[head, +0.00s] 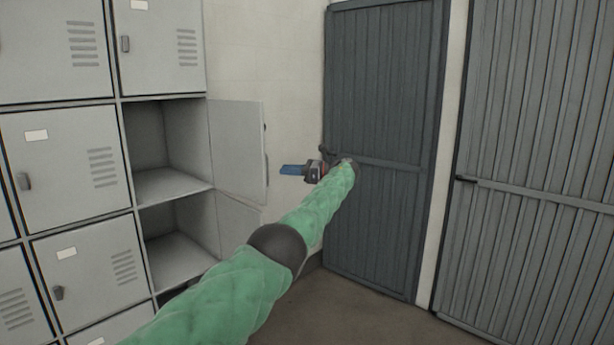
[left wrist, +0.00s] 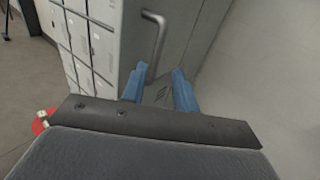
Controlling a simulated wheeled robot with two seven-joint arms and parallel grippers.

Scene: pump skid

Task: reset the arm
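My left arm (head: 240,290), in a green quilted sleeve, reaches from the bottom of the head view toward the dark door. My left gripper (head: 290,170) has blue fingers pointing left, beside the open upper locker door (head: 238,150). My right gripper is in neither view.
Grey lockers (head: 70,165) fill the left side. Two open compartments (head: 165,145) look empty, with their doors swung out to the right. A dark ribbed door (head: 385,130) and a grey ribbed door (head: 540,150) stand behind and right. Some floor (head: 350,310) is clear.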

